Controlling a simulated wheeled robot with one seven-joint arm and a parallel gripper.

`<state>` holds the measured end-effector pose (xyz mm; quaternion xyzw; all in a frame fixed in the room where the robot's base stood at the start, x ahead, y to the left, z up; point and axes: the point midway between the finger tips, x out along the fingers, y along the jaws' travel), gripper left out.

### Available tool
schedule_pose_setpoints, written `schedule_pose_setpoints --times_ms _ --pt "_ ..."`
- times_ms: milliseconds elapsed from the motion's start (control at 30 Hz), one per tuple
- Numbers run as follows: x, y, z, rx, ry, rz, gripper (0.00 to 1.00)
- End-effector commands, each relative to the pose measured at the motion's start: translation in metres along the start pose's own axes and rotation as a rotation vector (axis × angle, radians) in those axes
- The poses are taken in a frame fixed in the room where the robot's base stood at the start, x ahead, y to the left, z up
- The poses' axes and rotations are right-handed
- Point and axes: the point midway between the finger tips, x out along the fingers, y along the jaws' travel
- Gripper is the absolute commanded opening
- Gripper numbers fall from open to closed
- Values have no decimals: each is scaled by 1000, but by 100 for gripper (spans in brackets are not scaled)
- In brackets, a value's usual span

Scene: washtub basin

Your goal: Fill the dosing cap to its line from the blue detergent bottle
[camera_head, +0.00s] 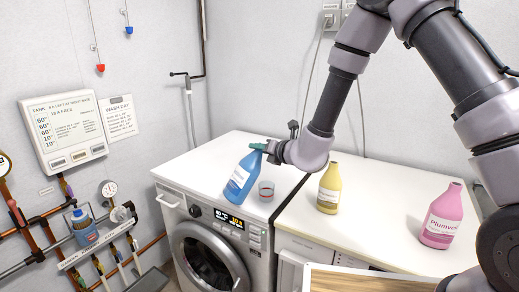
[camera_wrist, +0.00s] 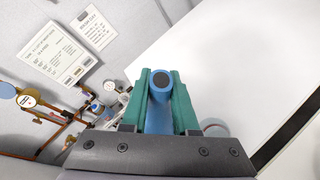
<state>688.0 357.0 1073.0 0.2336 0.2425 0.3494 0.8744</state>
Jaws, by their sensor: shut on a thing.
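The blue detergent bottle (camera_head: 241,178) is in my gripper (camera_head: 258,147), over the white top of the washing machine at its front edge. My gripper is shut around the bottle's neck, and the bottle leans with its top to the right. In the wrist view the bottle's dark round mouth (camera_wrist: 160,82) shows between the green fingers of my gripper (camera_wrist: 160,95). The dosing cap (camera_head: 266,189), a small clear cup with a red ring, stands just right of the bottle. Its rim also shows in the wrist view (camera_wrist: 215,129), partly hidden by the gripper. I cannot make out its fill level.
A yellow bottle (camera_head: 329,188) and a pink bottle (camera_head: 441,217) stand to the right on the white top. The washing machine (camera_head: 207,255) is below. Pipes, gauges and a blue container (camera_head: 83,227) are on the left wall. The rear of the top is clear.

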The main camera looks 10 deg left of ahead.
Motion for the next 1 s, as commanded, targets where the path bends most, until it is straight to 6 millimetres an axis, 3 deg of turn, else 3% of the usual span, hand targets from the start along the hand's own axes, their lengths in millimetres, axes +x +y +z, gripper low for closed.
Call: schedule_pose_setpoints --times_ms 1000 --pt "8 -13 -20 161 5 51 0"
